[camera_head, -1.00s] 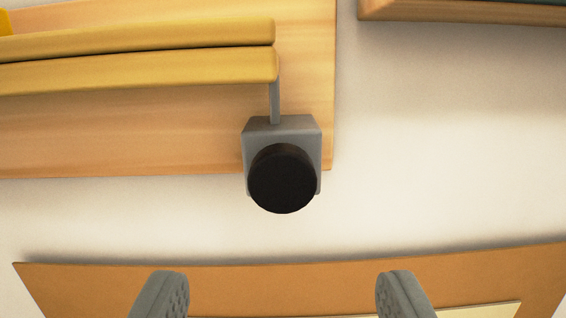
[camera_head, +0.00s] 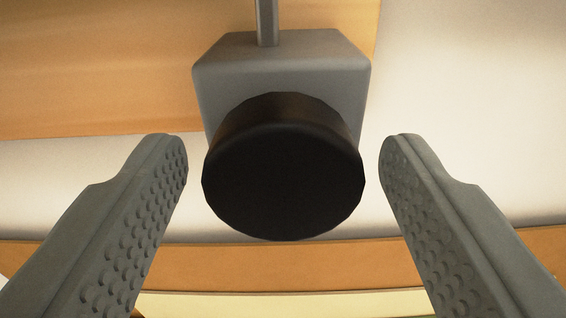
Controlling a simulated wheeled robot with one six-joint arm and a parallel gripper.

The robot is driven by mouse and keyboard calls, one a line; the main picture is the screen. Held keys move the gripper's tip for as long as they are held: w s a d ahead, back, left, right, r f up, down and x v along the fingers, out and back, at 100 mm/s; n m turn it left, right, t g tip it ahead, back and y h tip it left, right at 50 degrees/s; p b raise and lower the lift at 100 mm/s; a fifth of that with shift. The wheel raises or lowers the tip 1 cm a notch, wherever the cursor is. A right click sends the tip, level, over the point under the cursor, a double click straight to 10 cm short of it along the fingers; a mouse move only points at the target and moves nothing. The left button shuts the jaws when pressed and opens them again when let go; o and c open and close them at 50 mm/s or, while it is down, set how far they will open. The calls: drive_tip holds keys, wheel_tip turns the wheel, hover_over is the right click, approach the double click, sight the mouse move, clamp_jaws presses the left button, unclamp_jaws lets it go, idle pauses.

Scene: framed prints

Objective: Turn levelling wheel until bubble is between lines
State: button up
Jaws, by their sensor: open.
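The levelling wheel (camera_head: 283,175) is a black round knob in the middle of the view, mounted on a grey block (camera_head: 285,65) with a thin grey rod (camera_head: 267,20) running up from it. My gripper (camera_head: 284,160) is open, with one grey studded finger to the left of the wheel and one to the right. A gap shows between each fingertip and the wheel in the picture. Neither finger appears to touch it. The yellow bars seen earlier are out of view, and no bubble or lines are visible.
A light wooden panel (camera_head: 90,70) lies behind the block at upper left. The pale wall (camera_head: 470,90) is bare at right. An orange-brown wooden edge (camera_head: 280,267) crosses below the wheel, with a pale yellow strip (camera_head: 280,303) under it.

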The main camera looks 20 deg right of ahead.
drive_tip(key=c, duration=1)
drive_tip(key=shift+o, duration=0.2)
drive_tip(key=shift+m, duration=2.9)
drive_tip(key=o, duration=1)
drive_tip(key=shift+c, duration=0.2)
